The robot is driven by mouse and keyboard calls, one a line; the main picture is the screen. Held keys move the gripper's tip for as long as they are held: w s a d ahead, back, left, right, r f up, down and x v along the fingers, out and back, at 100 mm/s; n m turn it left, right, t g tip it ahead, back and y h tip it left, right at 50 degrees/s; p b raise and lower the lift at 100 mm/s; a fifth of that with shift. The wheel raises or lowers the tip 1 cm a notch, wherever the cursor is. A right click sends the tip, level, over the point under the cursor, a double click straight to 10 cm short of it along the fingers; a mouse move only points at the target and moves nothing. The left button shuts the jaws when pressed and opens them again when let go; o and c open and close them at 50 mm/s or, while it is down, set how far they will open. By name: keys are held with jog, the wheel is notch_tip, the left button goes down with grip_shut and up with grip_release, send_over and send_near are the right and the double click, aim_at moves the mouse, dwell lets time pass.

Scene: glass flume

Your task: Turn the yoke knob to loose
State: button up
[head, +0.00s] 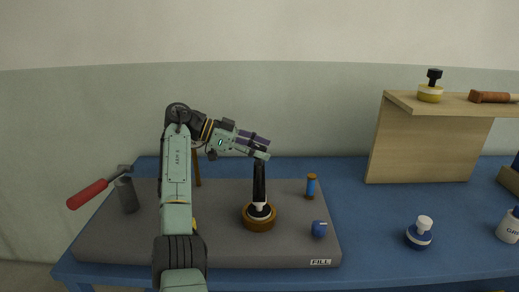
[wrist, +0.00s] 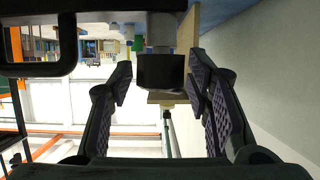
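My gripper (head: 262,148) reaches to the right above the grey platform (head: 105,240). In the wrist view my gripper (wrist: 163,98) has its two dark-padded fingers apart. A dark round knob-like piece (wrist: 160,72) on a grey stem shows ahead, in line with the gap between them; I cannot tell whether the fingers touch it. In the head view, a black upright post (head: 259,180) with a white collar stands on a round brown base (head: 258,219), its top close below my fingertips. A blue knob (head: 319,229) sits near the platform's front right. No part is labelled as the yoke knob.
A red-handled tool (head: 88,194) and a grey cylinder (head: 127,195) are at the left. A blue-and-brown cylinder (head: 311,187) stands right of the post. A wooden shelf (head: 425,145) and a blue-and-white bottle (head: 420,234) are farther right. Blue tabletop (head: 365,215) is clear between.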

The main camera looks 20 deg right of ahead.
aim_at(259, 147)
jog(key=shift+o, duration=0.3)
notch_tip(259, 147, up, 10)
jog(key=shift+r, duration=0.1)
dwell(0.3)
